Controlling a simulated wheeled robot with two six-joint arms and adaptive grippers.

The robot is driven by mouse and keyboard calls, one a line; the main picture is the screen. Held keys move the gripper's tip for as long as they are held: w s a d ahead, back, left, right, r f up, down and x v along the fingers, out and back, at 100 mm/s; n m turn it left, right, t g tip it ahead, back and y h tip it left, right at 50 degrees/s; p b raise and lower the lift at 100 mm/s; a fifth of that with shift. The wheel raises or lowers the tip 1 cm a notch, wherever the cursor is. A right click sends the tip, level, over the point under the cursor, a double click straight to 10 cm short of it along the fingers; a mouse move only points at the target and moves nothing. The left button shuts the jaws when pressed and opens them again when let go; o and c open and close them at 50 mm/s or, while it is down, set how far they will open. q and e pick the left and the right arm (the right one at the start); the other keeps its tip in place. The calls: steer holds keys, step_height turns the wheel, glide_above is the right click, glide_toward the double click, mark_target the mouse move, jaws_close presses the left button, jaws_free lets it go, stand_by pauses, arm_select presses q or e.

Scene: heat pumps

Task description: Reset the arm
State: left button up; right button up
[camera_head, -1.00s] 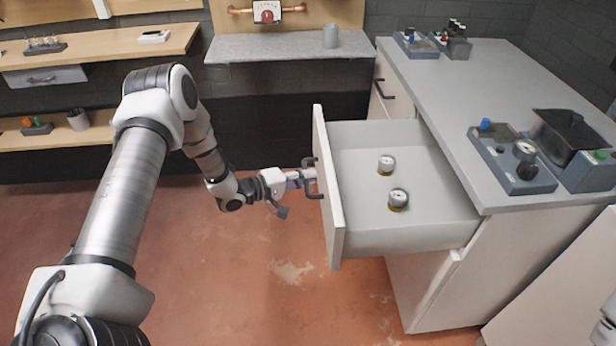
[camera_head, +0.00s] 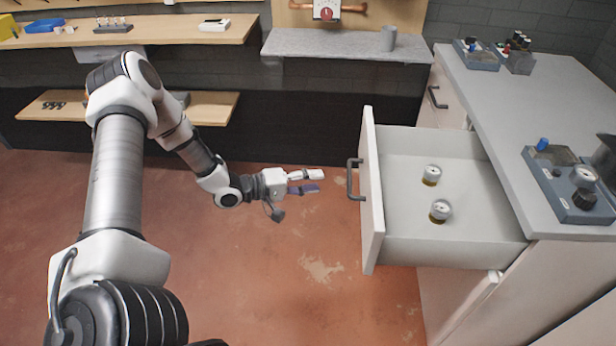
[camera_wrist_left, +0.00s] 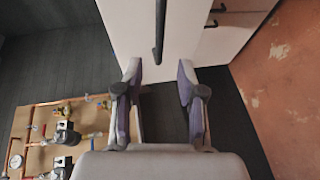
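My left gripper (camera_head: 316,182) is open and empty, in front of the open drawer (camera_head: 369,215) and apart from its dark handle (camera_head: 354,180). In the left wrist view the two fingers (camera_wrist_left: 160,85) are spread, with the handle (camera_wrist_left: 159,30) beyond them and nothing between them. Two round gauges, one (camera_head: 432,175) behind the other (camera_head: 440,211), stand inside the drawer. My right gripper is not in view.
The grey counter (camera_head: 510,110) above the drawer carries a gauge block (camera_head: 575,190) and small fittings at the back. Wooden shelves (camera_head: 160,32) and a grey ledge (camera_head: 330,45) line the back wall. The red floor (camera_head: 260,280) is clear.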

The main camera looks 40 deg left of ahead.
arm_select(q)
steer(key=shift+s+a, duration=0.25)
steer(key=shift+s, duration=0.25)
